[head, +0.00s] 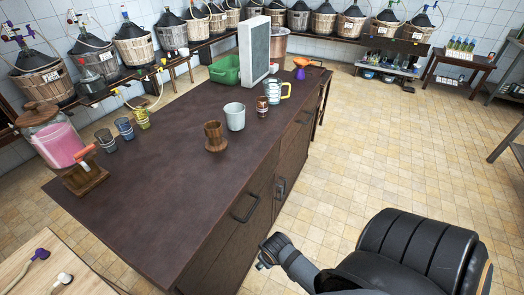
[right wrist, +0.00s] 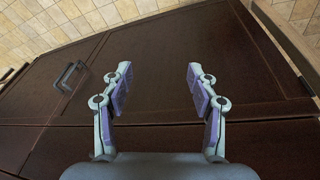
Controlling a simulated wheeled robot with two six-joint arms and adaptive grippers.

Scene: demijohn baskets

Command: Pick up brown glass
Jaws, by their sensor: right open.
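A brown wooden-looking cup (head: 213,131) stands upright on the dark table (head: 150,205), with a round brown base under it. A smaller reddish-brown patterned glass (head: 262,106) stands farther back, right of a pale grey cup (head: 235,116). I cannot tell for sure which of the two is the brown glass. My right gripper (head: 265,262) is low beside the table's front, well away from both. In the right wrist view its fingers (right wrist: 158,70) are spread and empty, facing dark cabinet panels. My left gripper is not in view.
A jar dispenser with pink liquid (head: 62,142) stands at the table's left end, near several small glasses (head: 125,128). A tall grey panel (head: 254,52), a green bin (head: 225,70) and a clear mug (head: 274,90) are farther back. The table's front middle is clear.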

